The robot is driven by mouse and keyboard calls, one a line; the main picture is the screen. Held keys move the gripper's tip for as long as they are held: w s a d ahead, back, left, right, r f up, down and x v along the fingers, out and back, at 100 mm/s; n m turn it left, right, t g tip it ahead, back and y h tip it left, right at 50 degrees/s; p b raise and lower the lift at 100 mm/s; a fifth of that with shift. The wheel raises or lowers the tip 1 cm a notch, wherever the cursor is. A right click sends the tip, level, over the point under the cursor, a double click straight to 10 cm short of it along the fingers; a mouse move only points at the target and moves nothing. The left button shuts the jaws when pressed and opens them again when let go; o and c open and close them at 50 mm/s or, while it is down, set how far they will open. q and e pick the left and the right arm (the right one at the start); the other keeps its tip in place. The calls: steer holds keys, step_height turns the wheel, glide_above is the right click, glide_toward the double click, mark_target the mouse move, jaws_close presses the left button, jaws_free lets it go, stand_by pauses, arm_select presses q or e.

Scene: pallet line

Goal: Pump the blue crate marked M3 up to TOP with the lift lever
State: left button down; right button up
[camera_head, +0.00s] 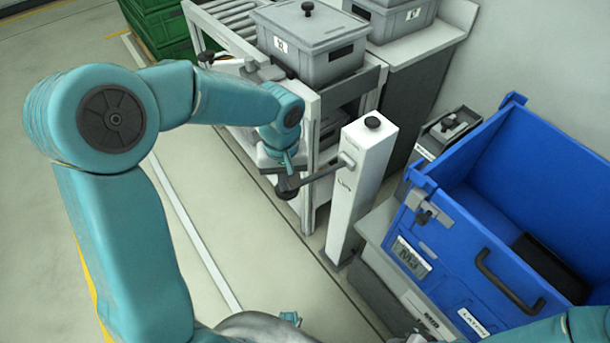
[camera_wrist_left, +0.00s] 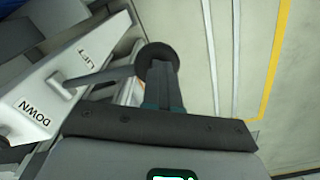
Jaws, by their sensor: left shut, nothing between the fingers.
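The blue crate (camera_head: 500,260) stands at the right in the head view, with its M3 label (camera_head: 411,258) upside down in the picture. Left of it rises a white lift post (camera_head: 358,190) with a lever (camera_head: 322,174) ending in a dark round knob (camera_head: 287,190). My left gripper (camera_head: 284,172) is shut and empty, right at the knob. In the left wrist view my shut fingers (camera_wrist_left: 160,82) reach the knob (camera_wrist_left: 156,55); I cannot tell whether they touch. The post there (camera_wrist_left: 65,85) reads LIFT and DOWN. My right gripper is not clearly seen.
Behind the post is a roller conveyor (camera_head: 225,20) and a rack with a grey lidded bin (camera_head: 310,45). Green crates (camera_head: 160,25) stand at the back left. A small dark-topped box (camera_head: 450,125) sits beside the blue crate. The floor left of the post is clear.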

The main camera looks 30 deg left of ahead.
arm_select(q)
steer(key=shift+f, duration=0.2)
steer(key=shift+s+a+f+b, duration=0.1)
steer(key=shift+s+f+b, duration=0.15)
steer(key=shift+f+b, duration=0.55)
steer(key=shift+f+b, duration=0.4)
steer(key=shift+f, duration=0.15)
steer(key=r+p, duration=0.1)
steer(key=r, duration=0.1)
steer(key=r+p, duration=0.2)
steer(key=w+r+p, duration=0.1)
steer(key=r+p, duration=0.1)
steer(key=shift+d+r, duration=0.1)
steer(key=shift+d, duration=0.1)
